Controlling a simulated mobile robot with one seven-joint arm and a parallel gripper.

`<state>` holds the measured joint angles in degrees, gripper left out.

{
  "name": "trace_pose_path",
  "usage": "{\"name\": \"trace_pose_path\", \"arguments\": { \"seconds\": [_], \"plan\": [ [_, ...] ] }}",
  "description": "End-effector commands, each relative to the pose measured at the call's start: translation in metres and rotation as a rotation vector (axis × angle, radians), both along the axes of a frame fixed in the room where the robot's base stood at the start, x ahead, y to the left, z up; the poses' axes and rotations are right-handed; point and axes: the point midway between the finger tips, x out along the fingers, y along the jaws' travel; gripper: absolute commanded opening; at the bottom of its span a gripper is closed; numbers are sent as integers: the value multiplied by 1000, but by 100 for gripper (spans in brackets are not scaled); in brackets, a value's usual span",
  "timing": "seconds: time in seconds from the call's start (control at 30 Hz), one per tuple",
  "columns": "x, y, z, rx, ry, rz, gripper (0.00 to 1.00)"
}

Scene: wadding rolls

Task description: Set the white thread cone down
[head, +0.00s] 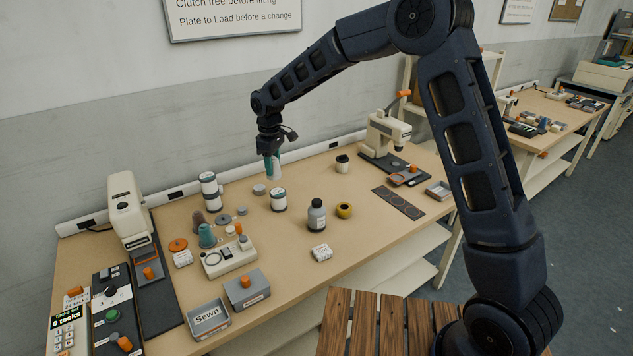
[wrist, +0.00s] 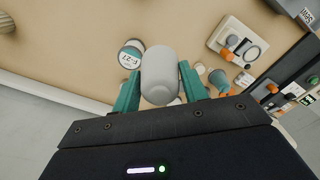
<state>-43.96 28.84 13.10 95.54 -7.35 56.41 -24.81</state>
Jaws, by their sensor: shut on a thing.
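The white thread cone (wrist: 160,72) is between the two teal fingers of my gripper (wrist: 160,82) in the wrist view, with a finger on each side of it. In the head view the cone (head: 276,170) shows as a small pale shape beside the teal fingers of my gripper (head: 270,165). My gripper is shut on it, pointing down over the back of the workbench (head: 330,255). The cone appears held above the bench top; the exact gap cannot be told. In the wrist view it hides part of the bench behind it.
A white jar with dark bands (head: 278,199) and a grey disc (head: 259,189) lie close by the cone.

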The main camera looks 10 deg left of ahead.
Motion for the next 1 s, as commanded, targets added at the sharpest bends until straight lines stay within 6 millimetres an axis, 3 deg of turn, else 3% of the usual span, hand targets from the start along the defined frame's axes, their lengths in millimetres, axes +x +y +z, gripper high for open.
{"name": "trace_pose_path", "arguments": {
  "seconds": [0.03,0.27,0.6,0.8,1.0],
  "plan": [
    [25,0,0,2,0,1,18],
    [125,-12,1,3,0,33,18],
    [262,-62,-2,1,-1,73,18],
    [313,-91,-4,0,-2,90,18],
    [332,-104,-8,-2,-2,98,18]
  ]
}}
